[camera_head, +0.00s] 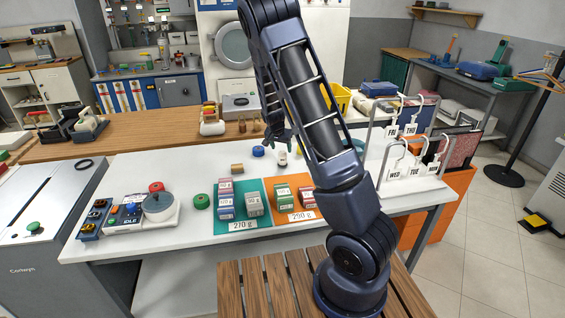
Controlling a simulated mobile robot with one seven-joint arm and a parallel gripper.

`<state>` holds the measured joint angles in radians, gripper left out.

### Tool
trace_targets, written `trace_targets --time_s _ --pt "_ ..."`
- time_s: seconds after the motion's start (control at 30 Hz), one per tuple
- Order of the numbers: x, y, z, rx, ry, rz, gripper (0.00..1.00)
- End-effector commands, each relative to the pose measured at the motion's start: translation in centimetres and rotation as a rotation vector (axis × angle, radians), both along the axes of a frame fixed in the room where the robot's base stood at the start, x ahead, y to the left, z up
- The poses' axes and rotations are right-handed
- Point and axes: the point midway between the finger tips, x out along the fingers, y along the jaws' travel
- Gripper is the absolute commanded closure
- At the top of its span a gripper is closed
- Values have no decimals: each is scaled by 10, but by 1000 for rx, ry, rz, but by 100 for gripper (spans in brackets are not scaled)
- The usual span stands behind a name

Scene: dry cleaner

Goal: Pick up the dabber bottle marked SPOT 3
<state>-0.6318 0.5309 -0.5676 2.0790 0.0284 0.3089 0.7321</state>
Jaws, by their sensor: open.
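My gripper (279,140) is over the back part of the white worktable (190,171), its fingers open and pointing down. A small white bottle-like item (282,158) stands on the table just below the fingers. A pale yellowish item (298,155) stands to its right, partly behind my arm. Nothing shows held in my gripper.
Boxes stand on a teal mat (238,228) and an orange mat (310,213) at the front. A scale with a round grey weight (158,207) is at left. A rack with day tags (412,160) stands at right. The table's left rear is clear.

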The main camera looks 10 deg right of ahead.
Motion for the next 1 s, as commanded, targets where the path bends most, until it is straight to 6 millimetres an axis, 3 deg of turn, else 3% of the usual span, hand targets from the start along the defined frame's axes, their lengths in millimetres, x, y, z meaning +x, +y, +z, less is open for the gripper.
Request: trace_targets --time_s 0.3,0.57,0.9,1.0 --pt "13 -10 -39 0 4 -2 37" --pt "20 -11 -51 0 1 0 37" --pt "36 -17 -87 0 4 -1 37" --pt "37 -17 -90 0 2 0 37"
